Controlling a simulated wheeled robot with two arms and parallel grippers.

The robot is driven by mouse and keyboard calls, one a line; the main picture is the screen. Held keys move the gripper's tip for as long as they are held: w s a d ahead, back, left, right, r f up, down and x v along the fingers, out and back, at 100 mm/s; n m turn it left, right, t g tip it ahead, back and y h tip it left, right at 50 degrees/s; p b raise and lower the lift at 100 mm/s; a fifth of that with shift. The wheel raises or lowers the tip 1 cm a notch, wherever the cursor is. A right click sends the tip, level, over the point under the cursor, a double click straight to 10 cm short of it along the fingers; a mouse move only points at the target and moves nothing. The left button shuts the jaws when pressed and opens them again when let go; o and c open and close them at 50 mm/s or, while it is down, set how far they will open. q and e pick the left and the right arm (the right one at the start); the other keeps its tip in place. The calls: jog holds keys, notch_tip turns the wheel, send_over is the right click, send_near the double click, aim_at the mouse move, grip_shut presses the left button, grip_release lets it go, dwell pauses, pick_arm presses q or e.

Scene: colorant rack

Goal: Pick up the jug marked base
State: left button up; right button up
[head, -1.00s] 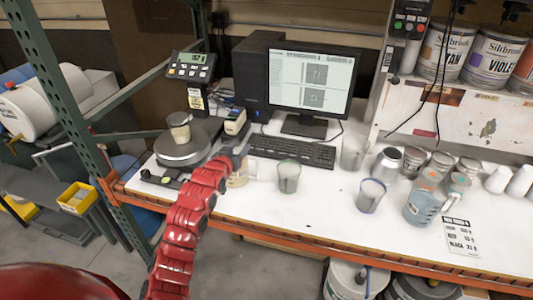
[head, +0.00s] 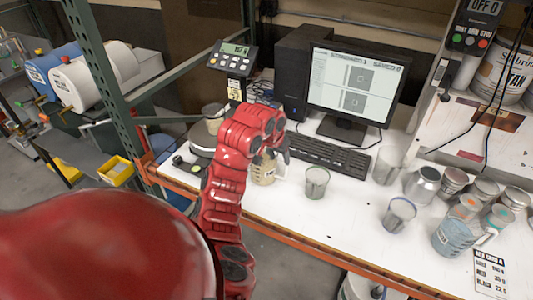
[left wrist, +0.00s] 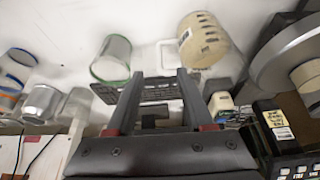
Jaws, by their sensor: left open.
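A jug with beige contents (head: 263,170) stands on the white bench, partly hidden behind my left arm; I cannot read the word "base" on it. In the left wrist view this jug (left wrist: 203,42) shows dark graduation marks, above and right of the fingers. My left gripper (head: 283,148) is just above and right of the jug in the head view. In the left wrist view the left gripper (left wrist: 157,90) is open, with nothing between its two fingers. The right gripper is not in view.
A clear cup (head: 317,181) stands right of the jug. The keyboard (head: 330,157) lies behind. A scale (head: 200,140) is at left. Another cup (head: 398,215), several metal cans and a blue-labelled jug (head: 455,235) stand at right. Bare bench lies in front.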

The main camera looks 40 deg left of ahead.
aim_at(286, 170)
pick_arm(q)
jog(key=x, duration=0.7)
jog(key=p+x, duration=0.1)
jog(key=x, duration=0.3)
jog(key=shift+w, duration=0.5)
jog(key=shift+w+f, duration=0.2)
jog(key=shift+f, duration=0.4)
grip_shut()
dwell(0.4)
